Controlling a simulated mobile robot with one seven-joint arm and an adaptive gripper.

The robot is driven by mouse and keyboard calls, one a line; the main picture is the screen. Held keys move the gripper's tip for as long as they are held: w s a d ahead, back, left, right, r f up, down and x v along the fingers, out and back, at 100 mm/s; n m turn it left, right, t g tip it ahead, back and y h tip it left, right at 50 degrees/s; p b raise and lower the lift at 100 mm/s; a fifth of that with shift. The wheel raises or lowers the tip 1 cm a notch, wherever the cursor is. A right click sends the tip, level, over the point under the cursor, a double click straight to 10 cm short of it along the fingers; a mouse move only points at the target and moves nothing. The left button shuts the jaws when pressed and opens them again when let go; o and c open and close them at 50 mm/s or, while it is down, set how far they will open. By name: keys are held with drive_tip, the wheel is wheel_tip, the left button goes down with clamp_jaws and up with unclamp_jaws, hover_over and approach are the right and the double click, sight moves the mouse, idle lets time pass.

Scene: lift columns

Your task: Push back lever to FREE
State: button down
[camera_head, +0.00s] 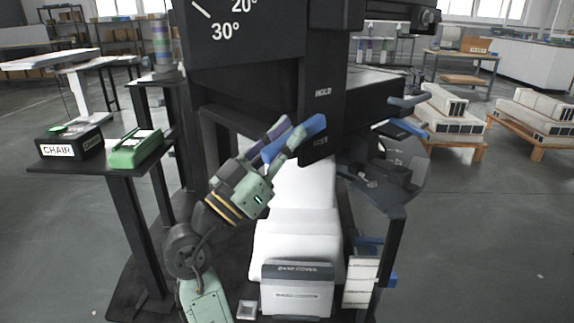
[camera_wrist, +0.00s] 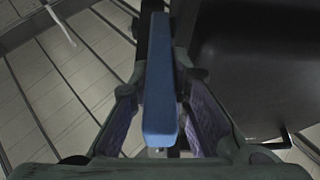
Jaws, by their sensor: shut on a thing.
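A blue bar-shaped lever (camera_wrist: 159,92) runs lengthwise between the fingers in the wrist view. My gripper (camera_head: 285,142) is shut on it, with the fingertips close on both sides of the bar. In the head view the blue lever (camera_head: 305,133) shows at the fingertips, in front of the lower part of a black column (camera_head: 322,75). The column bears the label HOLD, above the lever. Another label lower down, beside the lever, is too small to read surely. The lever's far end and mount are hidden.
A black panel with 20° and 30° marks (camera_head: 240,40) hangs above my gripper. A white padded seat (camera_head: 295,215) stands below. A side table at left holds a CHAIR box (camera_head: 70,148) and a green device (camera_head: 136,150).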

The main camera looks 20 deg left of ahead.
drive_tip(key=f+t+b, duration=0.1)
drive_tip(key=b, duration=0.2)
drive_tip(key=shift+f+h, duration=0.25)
drive_tip(key=shift+h, duration=0.05)
drive_tip(key=shift+w+b, duration=0.1)
drive_tip(key=shift+b, duration=0.35)
drive_tip(key=shift+r+t+b, duration=0.15)
drive_tip(key=shift+t+b, duration=0.25)
drive_tip(key=c, duration=1.5)
unclamp_jaws()
drive_tip(key=shift+a+f, duration=0.1)
drive_tip(key=shift+f, duration=0.1)
drive_tip(key=s+a, duration=0.2)
drive_tip(key=s, duration=0.1)
drive_tip(key=s+a, duration=0.2)
drive_tip(key=s, duration=0.2)
drive_tip(key=s+a, duration=0.2)
drive_tip(key=s, duration=0.2)
drive_tip(key=shift+s+f, duration=0.15)
drive_tip(key=shift+f, duration=0.05)
